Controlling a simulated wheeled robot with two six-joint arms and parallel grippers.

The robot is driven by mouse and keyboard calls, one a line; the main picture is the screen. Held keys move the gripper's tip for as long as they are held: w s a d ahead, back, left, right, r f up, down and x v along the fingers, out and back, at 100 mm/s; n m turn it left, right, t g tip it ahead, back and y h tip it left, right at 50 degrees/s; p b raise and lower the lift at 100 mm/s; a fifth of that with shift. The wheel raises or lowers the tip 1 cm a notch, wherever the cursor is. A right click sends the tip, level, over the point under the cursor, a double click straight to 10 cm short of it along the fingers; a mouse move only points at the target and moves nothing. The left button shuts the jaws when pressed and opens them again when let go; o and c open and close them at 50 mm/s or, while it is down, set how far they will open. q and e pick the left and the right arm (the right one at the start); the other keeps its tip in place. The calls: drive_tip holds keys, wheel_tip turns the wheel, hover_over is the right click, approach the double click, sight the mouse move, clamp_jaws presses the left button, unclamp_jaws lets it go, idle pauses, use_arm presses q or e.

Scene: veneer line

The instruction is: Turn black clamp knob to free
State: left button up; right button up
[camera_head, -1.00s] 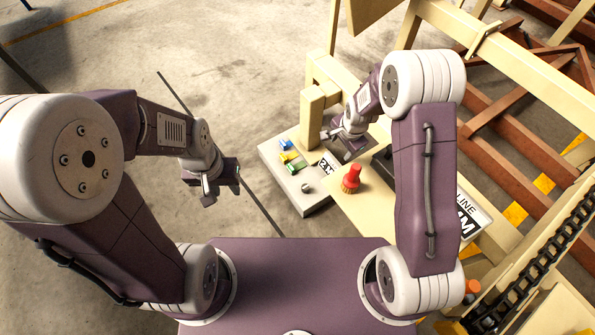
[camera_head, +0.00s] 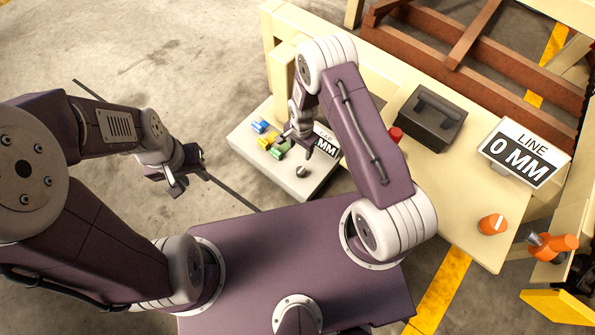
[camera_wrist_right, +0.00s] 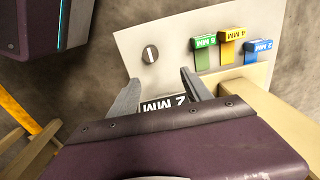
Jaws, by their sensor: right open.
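The dark clamp knob (camera_head: 301,171) stands on the pale grey panel (camera_head: 318,186), near its front edge. In the right wrist view the knob (camera_wrist_right: 150,54) is round with a white line across its face, pointing roughly up and down the picture. My right gripper (camera_head: 298,146) is over the panel, just behind the knob in the head view. In the right wrist view its two fingers (camera_wrist_right: 160,80) are spread and empty, with the knob beyond the gap and apart from them. My left gripper (camera_head: 174,182) hangs over the floor left of the panel; its finger gap is unclear.
Green (camera_wrist_right: 204,42), yellow (camera_wrist_right: 231,36) and blue (camera_wrist_right: 258,47) labelled tabs sit on the panel beside the knob. A red object is partly hidden behind my right arm.

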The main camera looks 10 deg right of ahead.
drive_tip(key=b, duration=0.3)
hover_over(301, 170)
wheel_tip(301, 170, down, 6)
drive_tip(key=shift+r, duration=0.25)
wheel_tip(301, 170, down, 9)
drive_tip(key=b, duration=0.6)
drive_tip(key=shift+f+b, duration=0.15)
drive_tip(key=shift+b, duration=0.15)
clamp_jaws()
